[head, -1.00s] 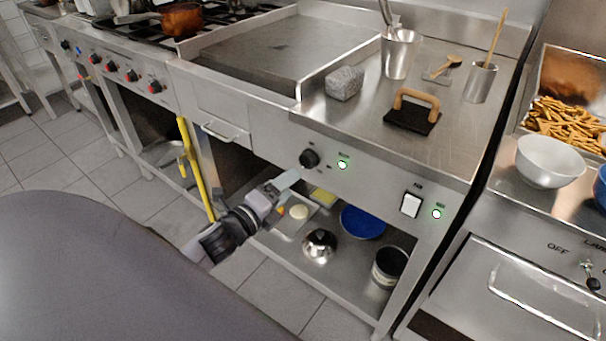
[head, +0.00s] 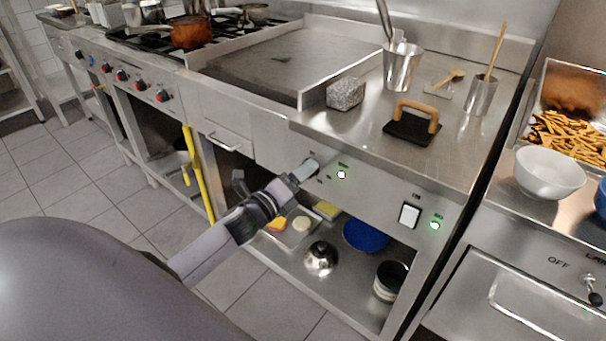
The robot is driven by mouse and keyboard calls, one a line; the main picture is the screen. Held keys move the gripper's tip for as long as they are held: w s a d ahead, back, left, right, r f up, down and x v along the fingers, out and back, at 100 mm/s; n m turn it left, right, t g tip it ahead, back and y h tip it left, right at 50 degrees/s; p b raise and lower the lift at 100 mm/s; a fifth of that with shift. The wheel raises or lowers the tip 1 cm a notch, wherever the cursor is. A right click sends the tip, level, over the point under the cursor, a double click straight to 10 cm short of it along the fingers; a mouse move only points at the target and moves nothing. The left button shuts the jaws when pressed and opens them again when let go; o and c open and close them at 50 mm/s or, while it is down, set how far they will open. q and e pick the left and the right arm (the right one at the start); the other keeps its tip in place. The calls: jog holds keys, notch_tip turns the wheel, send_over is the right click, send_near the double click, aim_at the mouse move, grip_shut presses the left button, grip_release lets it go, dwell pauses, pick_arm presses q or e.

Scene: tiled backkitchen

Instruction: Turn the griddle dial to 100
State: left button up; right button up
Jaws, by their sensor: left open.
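The griddle (head: 285,58) is a flat steel plate left of the steel worktop. A white rocker switch (head: 409,215) and a second green light (head: 435,225) are farther right. My right gripper is not in view.
A press with a wooden handle (head: 413,123), a grey stone block (head: 345,94) and a steel cup (head: 401,68) stand above the panel. The shelf below holds a blue plate (head: 365,236) and a metal dome (head: 320,259). A yellow handle (head: 196,175) hangs at left.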

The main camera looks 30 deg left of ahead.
pick_arm(q)
jog(key=shift+w, duration=0.45)
jog(key=c, duration=1.1)
jog(key=shift+o, duration=0.2)
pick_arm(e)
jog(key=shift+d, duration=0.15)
pick_arm(q)
jog(key=shift+n, duration=0.3)
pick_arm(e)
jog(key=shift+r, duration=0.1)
pick_arm(q)
jog(key=shift+r+n+p, duration=0.1)
jog(key=shift+n+p, duration=3.25)
jog(key=shift+n, duration=6.25)
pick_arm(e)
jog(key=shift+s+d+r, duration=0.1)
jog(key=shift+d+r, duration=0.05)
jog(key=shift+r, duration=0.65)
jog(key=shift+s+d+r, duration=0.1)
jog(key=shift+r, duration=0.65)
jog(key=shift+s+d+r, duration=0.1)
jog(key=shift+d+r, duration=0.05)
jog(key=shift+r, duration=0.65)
